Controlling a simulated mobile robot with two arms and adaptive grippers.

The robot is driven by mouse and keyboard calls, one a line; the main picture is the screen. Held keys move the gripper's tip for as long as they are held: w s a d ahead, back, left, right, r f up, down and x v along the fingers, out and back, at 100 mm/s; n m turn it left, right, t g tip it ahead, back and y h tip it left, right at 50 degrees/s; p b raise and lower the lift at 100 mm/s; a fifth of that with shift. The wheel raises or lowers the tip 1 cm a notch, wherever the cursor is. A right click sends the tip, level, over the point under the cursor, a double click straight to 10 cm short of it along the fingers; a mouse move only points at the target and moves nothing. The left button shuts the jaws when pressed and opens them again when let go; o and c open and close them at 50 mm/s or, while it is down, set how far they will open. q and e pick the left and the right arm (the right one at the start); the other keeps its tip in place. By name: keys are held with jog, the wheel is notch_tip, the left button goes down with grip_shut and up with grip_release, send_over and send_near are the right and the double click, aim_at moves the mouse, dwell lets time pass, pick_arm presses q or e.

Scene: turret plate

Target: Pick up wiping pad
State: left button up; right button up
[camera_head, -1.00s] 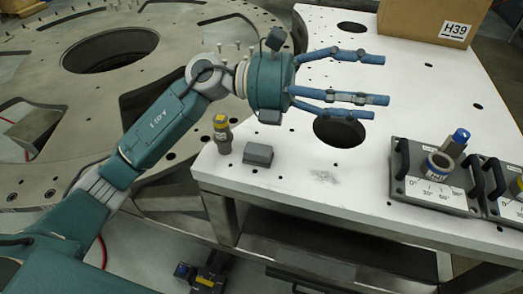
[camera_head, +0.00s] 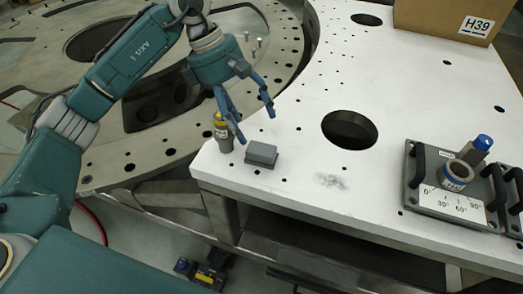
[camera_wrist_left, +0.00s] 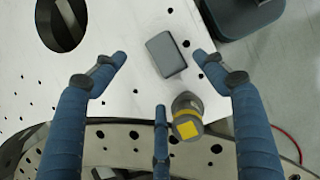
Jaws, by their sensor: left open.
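The wiping pad, a small grey block (camera_head: 262,154), lies on the white table near its left front corner. It also shows in the left wrist view (camera_wrist_left: 166,54), beyond and between the blue fingertips. My left gripper (camera_head: 250,120) points down above the table's left edge, with its fingers spread around empty space. In the left wrist view the left gripper (camera_wrist_left: 160,75) is open, and nothing is between its fingers. The pad is fully visible in the wrist view and apart from the fingers. My right gripper is not in view.
A grey bottle with a yellow label (camera_head: 223,134) stands just left of the pad, close to the fingers; it also shows in the wrist view (camera_wrist_left: 187,117). A dark smudge (camera_head: 331,182) marks the table. A dial fixture (camera_head: 440,200) is at right, a cardboard box (camera_head: 430,15) behind.

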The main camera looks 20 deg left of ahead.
aim_at(261, 145)
pick_arm(q)
jog(key=x, duration=0.3)
jog(key=shift+a+f+p, duration=0.1)
jog(key=shift+f+p, duration=0.05)
jog(key=shift+p, duration=0.15)
jog(key=p+x, duration=0.1)
jog(key=x, duration=0.3)
jog(key=shift+f+p, duration=0.25)
jog(key=shift+p, duration=0.05)
jog(key=shift+d+f, duration=0.3)
jog(key=c, duration=1.2)
